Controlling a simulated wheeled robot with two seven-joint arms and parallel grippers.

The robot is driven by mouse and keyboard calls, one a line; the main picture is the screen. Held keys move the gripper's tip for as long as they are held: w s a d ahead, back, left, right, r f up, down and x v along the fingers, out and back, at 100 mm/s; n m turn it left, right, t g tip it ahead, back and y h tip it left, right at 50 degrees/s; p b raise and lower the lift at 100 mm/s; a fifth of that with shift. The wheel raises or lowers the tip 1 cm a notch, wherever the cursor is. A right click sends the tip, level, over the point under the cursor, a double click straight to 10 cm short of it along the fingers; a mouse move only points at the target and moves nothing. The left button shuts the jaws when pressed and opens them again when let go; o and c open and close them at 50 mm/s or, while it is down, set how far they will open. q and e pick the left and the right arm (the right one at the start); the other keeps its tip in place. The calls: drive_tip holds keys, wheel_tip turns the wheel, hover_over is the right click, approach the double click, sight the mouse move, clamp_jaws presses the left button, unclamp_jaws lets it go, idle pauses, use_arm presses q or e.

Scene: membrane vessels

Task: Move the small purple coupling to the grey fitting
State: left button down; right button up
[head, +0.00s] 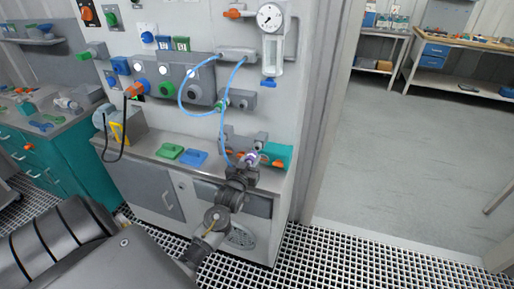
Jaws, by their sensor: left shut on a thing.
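The small purple coupling (251,159) shows just beyond the tip of my left gripper (246,168), low at the front right of the wall unit. My left gripper is shut on it; its fingers hide part of it. A thin blue hose (222,135) runs down to this spot. Several grey fittings are on the panel: one at the top (237,54), one at mid height (243,99) and a group just above the coupling (261,139). I cannot tell which one the task means. My right gripper is not in view.
A teal box (277,155) stands right of my left gripper. Green (170,151) and blue (194,157) pieces lie on the ledge to the left. A glass tube with a round gauge (269,18) hangs above. The floor to the right is clear.

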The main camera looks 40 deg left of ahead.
use_arm(q)
drive_tip(key=shift+p+v, duration=0.55)
drive_tip(key=shift+v, duration=0.6)
drive_tip(key=shift+r+p, duration=0.4)
drive_tip(key=a+r+p, duration=0.3)
drive_tip(key=r+p, duration=0.4)
drive_tip(key=s+a+r+p, duration=0.1)
drive_tip(key=a+r+p, duration=0.2)
drive_tip(key=r+p, duration=0.5)
drive_tip(key=shift+s+r, duration=0.2)
drive_tip(key=shift+r, duration=0.05)
drive_tip(key=shift+w+a, duration=0.1)
drive_tip(key=shift+w, duration=0.05)
